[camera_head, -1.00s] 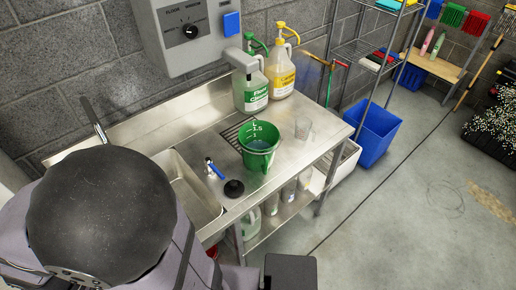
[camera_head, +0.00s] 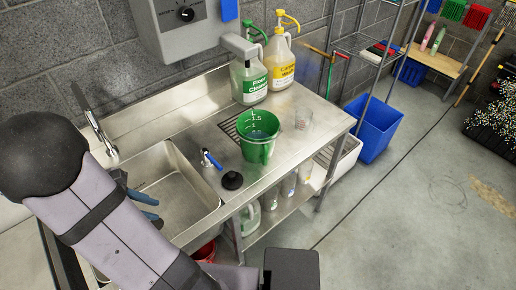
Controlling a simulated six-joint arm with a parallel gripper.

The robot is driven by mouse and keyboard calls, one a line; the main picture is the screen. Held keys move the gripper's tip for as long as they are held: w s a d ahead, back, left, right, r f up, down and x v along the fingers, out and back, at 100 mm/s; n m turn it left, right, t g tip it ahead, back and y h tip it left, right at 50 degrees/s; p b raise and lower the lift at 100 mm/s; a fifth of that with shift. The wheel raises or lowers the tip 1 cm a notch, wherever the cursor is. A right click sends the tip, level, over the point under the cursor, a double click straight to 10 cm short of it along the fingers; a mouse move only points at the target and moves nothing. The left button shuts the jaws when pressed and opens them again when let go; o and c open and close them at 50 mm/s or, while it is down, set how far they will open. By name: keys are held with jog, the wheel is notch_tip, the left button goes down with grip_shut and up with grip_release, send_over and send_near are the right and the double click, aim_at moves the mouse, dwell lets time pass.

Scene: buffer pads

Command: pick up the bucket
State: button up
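The green bucket (camera_head: 258,148) stands upright on the steel counter, right of the sink. It has white measure marks inside its rim and seems to hold some liquid. My gripper (camera_head: 153,208) shows partly at the left, over the sink basin, behind my arm. Its two blue-grey fingers are spread apart with nothing between them. It is well to the left of the bucket and does not touch it. The rest of the gripper is hidden by my arm.
A blue-handled tool (camera_head: 209,160) and a black round plunger-like piece (camera_head: 232,181) lie between sink (camera_head: 181,212) and bucket. Floor cleaner (camera_head: 249,82) and yellow-labelled (camera_head: 281,65) jugs stand behind. The front right counter is clear.

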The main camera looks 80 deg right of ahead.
jog(key=s+d+f+n+g+h+b, duration=0.1)
jog(key=s+d+f+g+b, duration=0.15)
jog(key=s+d, duration=0.5)
jog(key=s+d+f+g+b, duration=0.1)
jog(key=s+d+f+g, duration=0.2)
jog(key=d, duration=0.7)
jog(key=n+g+b, duration=0.1)
jog(key=g+b, duration=0.1)
jog(key=g, duration=0.1)
send_near(265, 164)
jog(key=s+d+r, duration=0.1)
jog(key=s+r, duration=0.1)
jog(key=s, duration=0.1)
jog(key=shift+t, duration=0.25)
jog(key=shift+d+p+x, duration=0.15)
jog(key=shift+p+x, duration=0.85)
jog(key=shift+x, duration=0.75)
jog(key=shift+d+p+x, duration=0.15)
jog(key=shift+p+x, duration=0.8)
jog(key=shift+x, duration=0.85)
jog(key=shift+w, duration=0.1)
grip_shut()
jog(key=shift+a+f, duration=0.1)
